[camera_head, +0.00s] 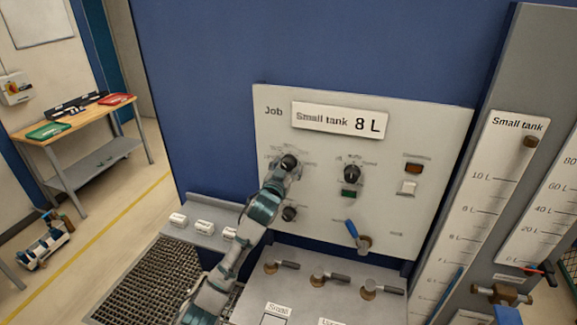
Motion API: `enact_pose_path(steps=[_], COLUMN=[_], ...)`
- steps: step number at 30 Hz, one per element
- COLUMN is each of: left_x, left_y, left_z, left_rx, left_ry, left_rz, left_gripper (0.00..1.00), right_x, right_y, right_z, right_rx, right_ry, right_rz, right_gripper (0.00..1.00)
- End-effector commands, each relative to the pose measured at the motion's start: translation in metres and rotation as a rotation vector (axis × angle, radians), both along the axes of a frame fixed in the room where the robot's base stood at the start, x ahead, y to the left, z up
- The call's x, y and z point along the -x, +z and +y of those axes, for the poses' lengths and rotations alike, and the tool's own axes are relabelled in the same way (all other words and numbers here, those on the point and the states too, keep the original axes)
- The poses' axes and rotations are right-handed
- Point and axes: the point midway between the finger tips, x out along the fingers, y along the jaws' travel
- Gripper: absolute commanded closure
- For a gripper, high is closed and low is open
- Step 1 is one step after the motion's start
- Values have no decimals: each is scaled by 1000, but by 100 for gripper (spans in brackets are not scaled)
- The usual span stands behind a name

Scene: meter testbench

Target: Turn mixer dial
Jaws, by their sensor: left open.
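The grey control panel (315,215) stands upright against a blue wall and carries several black dials. One black dial (289,161) at the upper left of the panel is at my left gripper (284,172). The gripper is open, with its fingers close around or against this dial; contact cannot be told. A second black dial (352,173) sits to the right, above a green button (349,193). A smaller black knob (289,213) is lower left, beside my arm. The small lettering is too blurred to tell which dial is the mixer's. My right gripper is out of view.
A sign (340,120) reads "Small tank 8 L". A blue-handled lever (352,232) projects low on the panel. Several valve handles (330,279) line the ledge below. Tall level gauges (478,200) stand at right. A wooden table (75,118) is far left.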

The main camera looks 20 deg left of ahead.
Motion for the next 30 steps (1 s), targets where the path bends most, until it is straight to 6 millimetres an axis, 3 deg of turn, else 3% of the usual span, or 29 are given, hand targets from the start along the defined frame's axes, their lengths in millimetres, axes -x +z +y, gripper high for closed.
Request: enact_pose_path(steps=[8, 15, 23, 30], left_x=[-1, -1, -1, -1], left_y=[0, 1, 2, 5], left_z=[-2, -4, -3, -3], left_rx=[-2, -3, -17, -121], left_ry=[0, 1, -1, -1], left_rz=[0, 0, -2, -7], left_gripper=[35, 92, 92, 92], right_x=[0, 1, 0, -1], right_y=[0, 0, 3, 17], right_z=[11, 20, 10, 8], right_rx=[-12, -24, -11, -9], right_ry=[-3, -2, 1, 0], right_rz=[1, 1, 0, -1], right_gripper=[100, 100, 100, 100])
